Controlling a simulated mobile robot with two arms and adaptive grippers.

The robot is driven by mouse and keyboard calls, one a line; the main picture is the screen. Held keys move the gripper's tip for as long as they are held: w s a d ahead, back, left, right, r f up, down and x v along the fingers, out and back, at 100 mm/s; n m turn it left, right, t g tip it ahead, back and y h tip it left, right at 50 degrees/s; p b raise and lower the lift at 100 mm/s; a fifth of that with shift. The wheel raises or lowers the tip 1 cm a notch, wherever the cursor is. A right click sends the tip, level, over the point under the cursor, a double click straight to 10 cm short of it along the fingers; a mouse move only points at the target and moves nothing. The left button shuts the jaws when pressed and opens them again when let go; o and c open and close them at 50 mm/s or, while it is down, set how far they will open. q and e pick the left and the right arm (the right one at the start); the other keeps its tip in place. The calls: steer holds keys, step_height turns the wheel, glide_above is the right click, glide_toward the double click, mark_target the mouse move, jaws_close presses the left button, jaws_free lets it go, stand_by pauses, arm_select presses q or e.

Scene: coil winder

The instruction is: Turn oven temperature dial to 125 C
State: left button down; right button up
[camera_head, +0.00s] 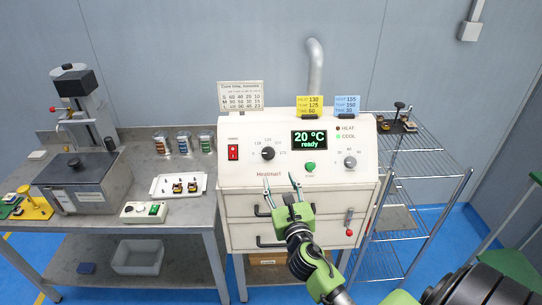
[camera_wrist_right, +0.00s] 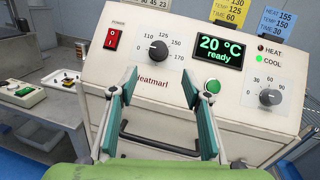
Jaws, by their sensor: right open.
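The oven (camera_head: 340,176) is a cream cabinet with a sloped control panel. Its temperature dial (camera_head: 268,153) is a black knob on a white scale; in the right wrist view the dial (camera_wrist_right: 158,50) has numbers up to 170 around it, 125 near the top. I cannot read its pointer exactly. The green display (camera_head: 310,140) reads 20 °C, ready. My right gripper (camera_head: 280,181) is open and empty, in front of the panel below the dial, apart from it. In the right wrist view its fingers (camera_wrist_right: 158,78) stand either side below the dial. My left gripper is not in view.
A red power switch (camera_head: 233,152) is left of the dial, a green start button (camera_head: 310,168) and timer dial (camera_head: 350,162) right. Yellow (camera_head: 310,106) and blue (camera_head: 347,106) cards stand on top. Drawer handles (camera_head: 270,241) project below. A bench (camera_head: 190,220) is left, a wire rack (camera_head: 420,160) right.

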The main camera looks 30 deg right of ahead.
mark_target(269, 155)
steer(key=p+x, duration=0.1)
steer(key=x, duration=1.1)
steer(key=shift+w+a, duration=0.15)
steer(key=c, duration=1.1)
